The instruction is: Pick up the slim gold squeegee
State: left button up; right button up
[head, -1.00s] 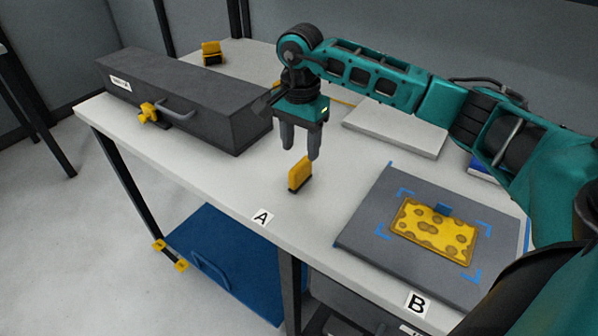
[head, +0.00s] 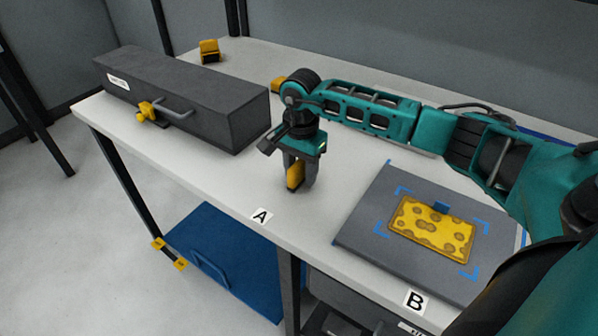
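The slim gold squeegee (head: 294,176) is a small yellow upright block on the white table, behind the label A. My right gripper (head: 297,183) has come down over it from above. Its two dark fingers stand on either side of the squeegee, one partly in front of it. I cannot tell whether the fingers touch it or have closed on it. The lower end of the squeegee is partly hidden by the fingers. My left gripper is not in view.
A dark grey case (head: 185,95) with a handle and yellow latch lies at the left. A grey mat (head: 365,222) with blue corner marks holds a yellow spotted plate (head: 430,228) at the right. A yellow block (head: 209,51) stands at the back. Label A (head: 262,216) marks the front edge.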

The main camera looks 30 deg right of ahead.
aim_at(300, 161)
grip_shut()
jog(key=shift+r, duration=0.2)
notch_tip(300, 161, up, 20)
jog(key=shift+f, duration=0.15)
dwell(0.5)
jog(key=shift+c, duration=2.4)
grip_release()
jog(key=c, duration=0.3)
jog(key=shift+c, duration=0.2)
